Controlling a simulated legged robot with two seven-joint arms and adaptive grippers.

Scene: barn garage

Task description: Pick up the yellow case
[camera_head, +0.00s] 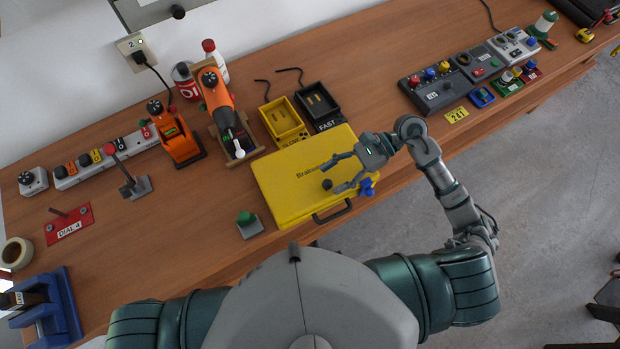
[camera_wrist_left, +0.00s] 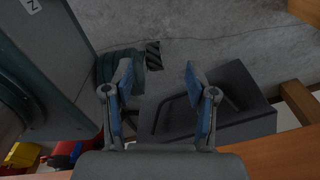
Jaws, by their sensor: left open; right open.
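The yellow case (camera_head: 283,187) lies flat on the wooden workbench, near its front edge, in the head view. Its dark handle (camera_head: 332,212) is on the front side, facing me. My right gripper (camera_head: 337,177) is open above the right part of the case, its fingers pointing left; I cannot tell whether they touch the lid. A small dark round thing shows on the lid between the fingers. My left gripper (camera_wrist_left: 158,84) is open and empty in the left wrist view. It is not seen in the head view, and the case is not recognisable in the wrist view.
A yellow charger (camera_head: 284,124) and a black charger (camera_head: 318,104) stand behind the case, with orange drills (camera_head: 178,139) to the left. A green button box (camera_head: 249,224) sits by the case's left corner. Control boxes (camera_head: 437,91) stand at right. Bare wood lies between.

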